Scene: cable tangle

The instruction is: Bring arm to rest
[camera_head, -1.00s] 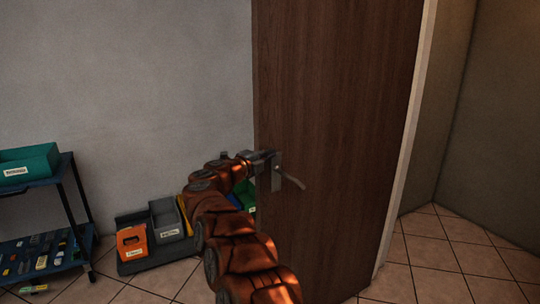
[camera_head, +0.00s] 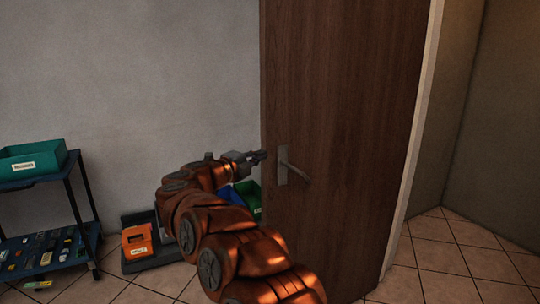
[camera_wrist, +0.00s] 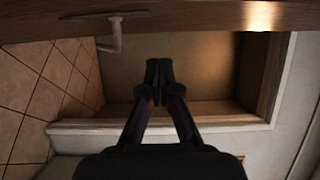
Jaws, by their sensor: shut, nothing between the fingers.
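My gripper (camera_head: 259,157) is at the end of my orange arm, near the left edge of the brown door in the head view. It is shut and empty. The door handle (camera_head: 293,170), a grey lever on a plate, is just right of my gripper in that view, with a small gap between them. In the wrist view my gripper (camera_wrist: 159,68) has its fingers together, and the pale handle (camera_wrist: 115,38) is up and to the left, apart from them.
The door (camera_head: 345,120) stands open beside a white frame (camera_head: 413,150). A blue cart (camera_head: 45,180) with a teal bin (camera_head: 35,158) stands at left. An orange bin (camera_head: 138,240) and a green bin (camera_head: 247,197) are low by the wall. Tiled floor (camera_head: 440,260) is clear at right.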

